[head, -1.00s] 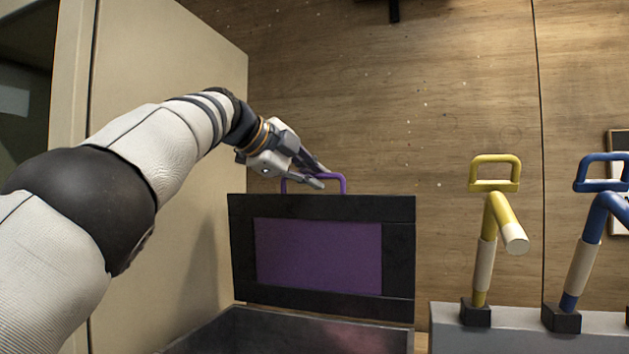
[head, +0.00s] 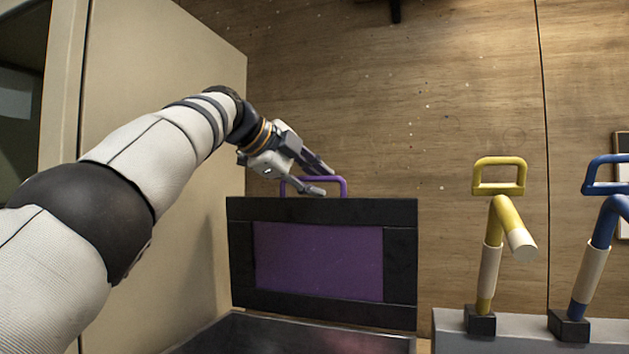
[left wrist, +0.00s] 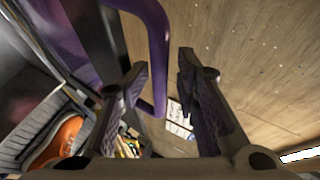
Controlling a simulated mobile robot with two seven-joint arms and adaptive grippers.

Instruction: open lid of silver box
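The silver box (head: 290,335) is at the bottom centre of the head view, with its inside partly in sight. Its lid (head: 240,255) stands upright, dark-framed with a purple panel. A purple handle (head: 345,186) rises from the lid's top edge. My left gripper (head: 328,182) is at the handle with its fingers apart. In the left wrist view the purple handle (left wrist: 158,50) passes between the spread fingers of my left gripper (left wrist: 165,95), nearer the left finger. Contact with it is hard to tell. My right gripper is in neither view.
A yellow handled lever (head: 498,190) and a blue one (head: 600,190) stand on a grey ledge (head: 450,325) to the right. A beige cabinet (head: 150,80) is at the left. In the left wrist view an orange shoe (left wrist: 55,140) lies at the lower left.

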